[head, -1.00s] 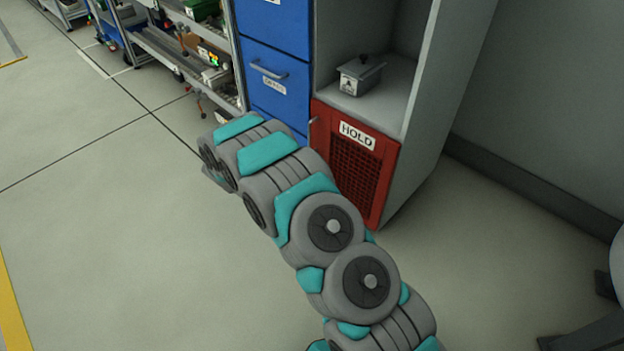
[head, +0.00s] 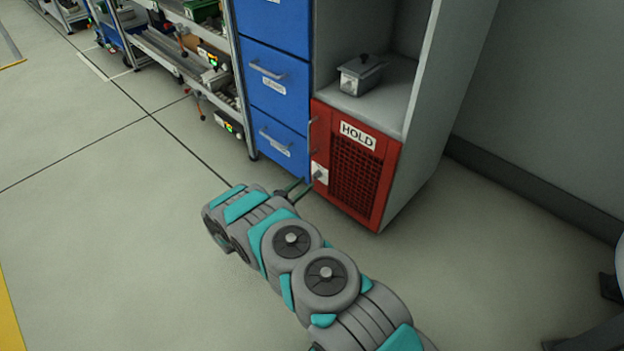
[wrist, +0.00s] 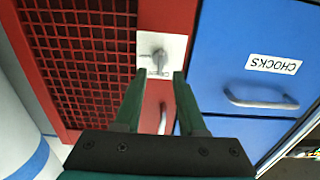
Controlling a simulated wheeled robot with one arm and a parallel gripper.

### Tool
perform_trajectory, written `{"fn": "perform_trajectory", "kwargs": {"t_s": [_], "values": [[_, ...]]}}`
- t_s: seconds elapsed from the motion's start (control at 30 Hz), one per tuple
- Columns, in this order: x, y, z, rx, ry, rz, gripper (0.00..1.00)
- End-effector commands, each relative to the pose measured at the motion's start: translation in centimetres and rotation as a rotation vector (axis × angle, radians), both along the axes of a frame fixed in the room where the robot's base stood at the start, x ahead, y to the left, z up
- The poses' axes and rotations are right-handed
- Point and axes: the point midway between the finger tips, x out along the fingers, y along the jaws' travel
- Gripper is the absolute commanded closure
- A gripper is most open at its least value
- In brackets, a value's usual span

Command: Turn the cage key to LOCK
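The red cage (head: 376,150) with a mesh front and a HOLD label stands at the bottom of the cabinet. Its key (head: 319,174) sits on a white plate at the left edge of the red front. The key (wrist: 159,60) also shows in the wrist view, a grey knob on the white plate (wrist: 174,44); the lettering there is too small to read. My gripper (head: 296,190) is just in front of and left of the plate. In the wrist view my gripper (wrist: 155,75) is open, its two green fingers apart, tips just short of the key, with nothing between them.
Blue drawers (head: 276,87) with bar handles stand left of the cage; the drawer labelled CHOCKS (wrist: 255,85) is beside the key in the wrist view. A lidded grey box (head: 361,76) sits on the shelf above. Shelving racks stand further left. The floor in front is clear.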

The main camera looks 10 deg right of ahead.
Motion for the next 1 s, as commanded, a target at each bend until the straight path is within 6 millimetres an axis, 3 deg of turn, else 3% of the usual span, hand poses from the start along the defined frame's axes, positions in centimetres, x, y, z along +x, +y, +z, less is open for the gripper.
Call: {"fn": "perform_trajectory", "kwargs": {"t_s": [0.3,0.67,1.0], "values": [[2.4,-3.2,0.0,0.001,-0.001,-0.001,0.60],[2.7,-3.6,0.0,0.001,0.000,0.001,0.60],[2.7,-3.6,0.0,0.001,0.000,0.001,0.98]]}}
